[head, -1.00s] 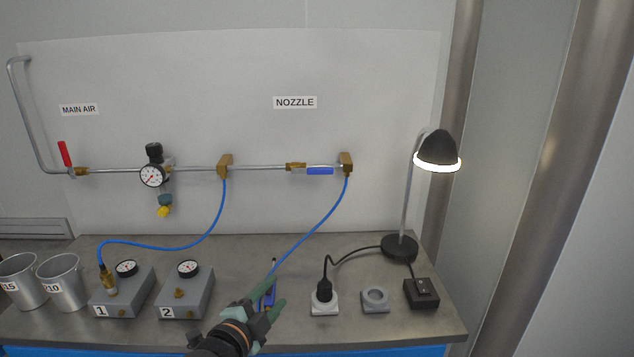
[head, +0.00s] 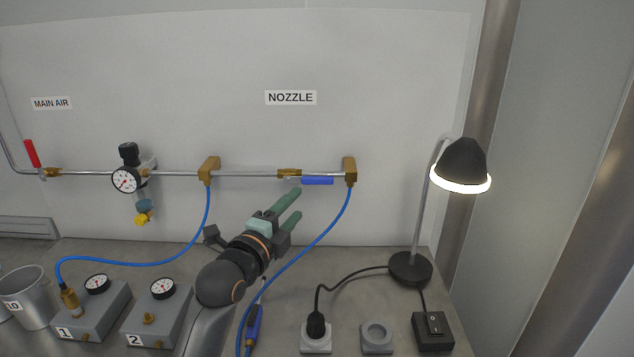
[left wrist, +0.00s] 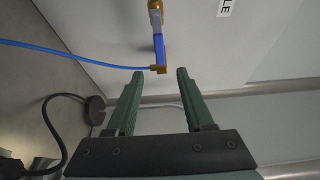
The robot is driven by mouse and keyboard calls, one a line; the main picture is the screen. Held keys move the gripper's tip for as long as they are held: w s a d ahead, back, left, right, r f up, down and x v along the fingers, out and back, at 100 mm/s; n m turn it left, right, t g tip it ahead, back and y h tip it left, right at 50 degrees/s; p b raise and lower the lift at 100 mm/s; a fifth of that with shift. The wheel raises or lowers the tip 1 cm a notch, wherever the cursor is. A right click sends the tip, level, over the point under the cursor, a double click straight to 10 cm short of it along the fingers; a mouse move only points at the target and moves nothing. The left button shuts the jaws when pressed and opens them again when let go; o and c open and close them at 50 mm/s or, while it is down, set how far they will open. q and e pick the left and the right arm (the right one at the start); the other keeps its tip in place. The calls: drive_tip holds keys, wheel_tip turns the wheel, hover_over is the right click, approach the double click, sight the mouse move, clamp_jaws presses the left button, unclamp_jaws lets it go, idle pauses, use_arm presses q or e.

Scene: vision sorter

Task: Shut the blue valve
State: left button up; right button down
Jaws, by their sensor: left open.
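The blue valve handle (head: 317,181) lies along the horizontal pipe on the wall, below the NOZZLE label (head: 290,97) and between a brass valve body (head: 289,173) and a brass block (head: 349,170). My left gripper (head: 292,205) is open and empty, just below and left of the handle, fingers pointing up and right. In the left wrist view the blue handle (left wrist: 159,48) shows beyond the two open green fingers (left wrist: 155,95), apart from them. My right gripper is not in view.
A blue hose (head: 300,252) runs down from the brass block, close to my left gripper. A pressure gauge (head: 126,180) and red-handled valve (head: 32,153) are on the pipe at left. A lit lamp (head: 460,165) stands at right. Grey boxes and a plug socket are on the bench.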

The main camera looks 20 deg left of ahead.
sight(318, 182)
use_arm(q)
drive_tip(key=w, duration=0.7)
drive_tip(key=w+d+p, duration=0.1)
drive_tip(key=w, duration=0.2)
drive_tip(key=shift+w+d, duration=0.1)
drive_tip(key=shift+w, duration=0.1)
drive_tip(key=shift+c, duration=0.4)
clamp_jaws()
idle(0.8)
